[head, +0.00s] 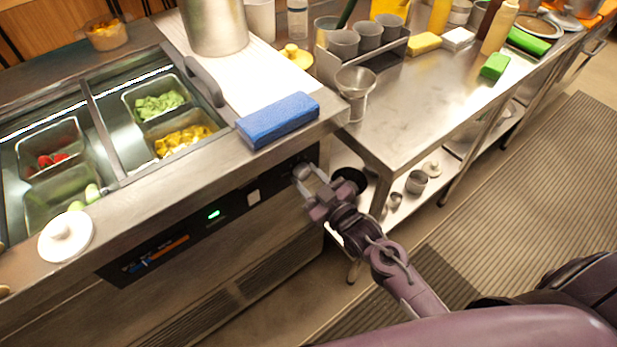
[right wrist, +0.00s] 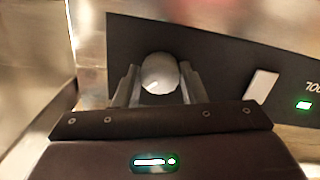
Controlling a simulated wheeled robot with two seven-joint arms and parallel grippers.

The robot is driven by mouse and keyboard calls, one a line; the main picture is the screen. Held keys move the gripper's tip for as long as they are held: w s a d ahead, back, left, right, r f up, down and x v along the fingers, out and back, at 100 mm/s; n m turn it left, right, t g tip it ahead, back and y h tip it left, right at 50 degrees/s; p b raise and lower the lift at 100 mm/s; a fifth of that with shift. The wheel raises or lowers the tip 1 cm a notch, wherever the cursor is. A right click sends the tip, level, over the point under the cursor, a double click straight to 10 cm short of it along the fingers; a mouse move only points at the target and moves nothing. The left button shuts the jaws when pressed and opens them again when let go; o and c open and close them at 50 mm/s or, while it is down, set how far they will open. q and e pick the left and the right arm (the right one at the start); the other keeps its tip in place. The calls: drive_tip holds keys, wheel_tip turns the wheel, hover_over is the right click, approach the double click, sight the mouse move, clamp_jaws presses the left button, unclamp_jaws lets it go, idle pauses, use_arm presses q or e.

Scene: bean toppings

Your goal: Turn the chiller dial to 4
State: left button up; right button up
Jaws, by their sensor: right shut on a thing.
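The chiller dial (right wrist: 160,73) is a round, light grey knob on the dark control panel (right wrist: 215,45) of the chiller. In the head view the dial (head: 302,172) sits at the panel's right end, partly hidden by my gripper. My right gripper (head: 312,178) is at the panel with its fingers on either side of the dial, shut on it; the fingers also show in the right wrist view (right wrist: 158,85). I cannot read any numbers around the dial. My left gripper is not in view.
A white switch (head: 253,197) and a green lit display (head: 214,214) are left of the dial. A blue sponge (head: 278,120) lies on the counter edge above. A steel table (head: 420,110) stands to the right. A white lid (head: 66,235) lies at the counter's left front.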

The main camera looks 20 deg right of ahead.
drive_tip(key=shift+r+m+p, duration=0.2)
drive_tip(key=shift+m+p, duration=1.45)
drive_tip(key=shift+m, duration=0.15)
drive_tip(key=shift+a+f+m+p, duration=0.1)
drive_tip(key=shift+m+p, duration=1.25)
drive_tip(key=shift+m, duration=0.75)
drive_tip(key=o, duration=1)
drive_tip(key=shift+s, duration=0.1)
drive_tip(key=v, duration=0.7)
drive_tip(key=shift+s, duration=0.3)
